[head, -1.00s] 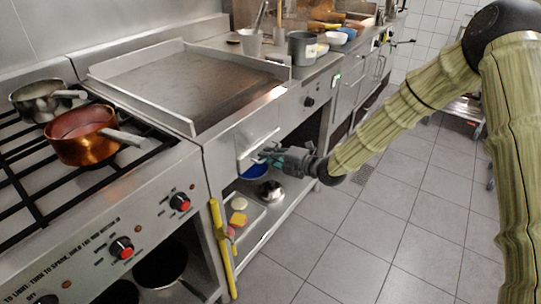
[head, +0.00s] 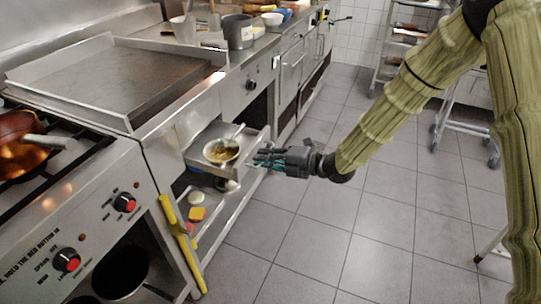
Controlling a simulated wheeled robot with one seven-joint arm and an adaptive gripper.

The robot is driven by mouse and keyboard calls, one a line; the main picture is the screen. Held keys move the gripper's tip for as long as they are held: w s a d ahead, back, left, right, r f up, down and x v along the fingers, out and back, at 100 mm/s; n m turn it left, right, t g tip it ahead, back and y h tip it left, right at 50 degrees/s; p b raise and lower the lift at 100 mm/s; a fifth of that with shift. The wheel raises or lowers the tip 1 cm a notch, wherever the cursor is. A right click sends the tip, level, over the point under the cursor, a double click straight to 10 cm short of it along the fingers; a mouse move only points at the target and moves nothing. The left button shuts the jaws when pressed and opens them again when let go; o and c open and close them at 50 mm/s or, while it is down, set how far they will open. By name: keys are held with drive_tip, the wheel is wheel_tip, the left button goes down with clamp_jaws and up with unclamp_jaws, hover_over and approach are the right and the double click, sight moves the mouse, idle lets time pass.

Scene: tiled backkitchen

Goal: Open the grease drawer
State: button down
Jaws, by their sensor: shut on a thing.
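The grease drawer (head: 207,137) is a grey metal drawer under the griddle (head: 120,80). It stands pulled out from the cooker front. A pale bowl (head: 221,151) with brownish contents sits in it, with a spoon-like handle leaning up out of it. My gripper (head: 260,158) is at the drawer's outer front, shut on the drawer handle. The fingers hide most of the handle.
Under the drawer, a lower shelf (head: 217,208) holds a yellow and an orange piece and a metal vessel. A yellow bar (head: 182,245) leans at the shelf's left end. A copper pan (head: 20,150) stands on the burners.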

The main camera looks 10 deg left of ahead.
drive_tip(key=shift+s+d, duration=0.15)
drive_tip(key=c, duration=1.6)
unclamp_jaws()
drive_tip(key=shift+o, duration=0.2)
drive_tip(key=shift+d, duration=0.1)
drive_tip(key=v, duration=1.2)
drive_tip(key=shift+f, duration=0.1)
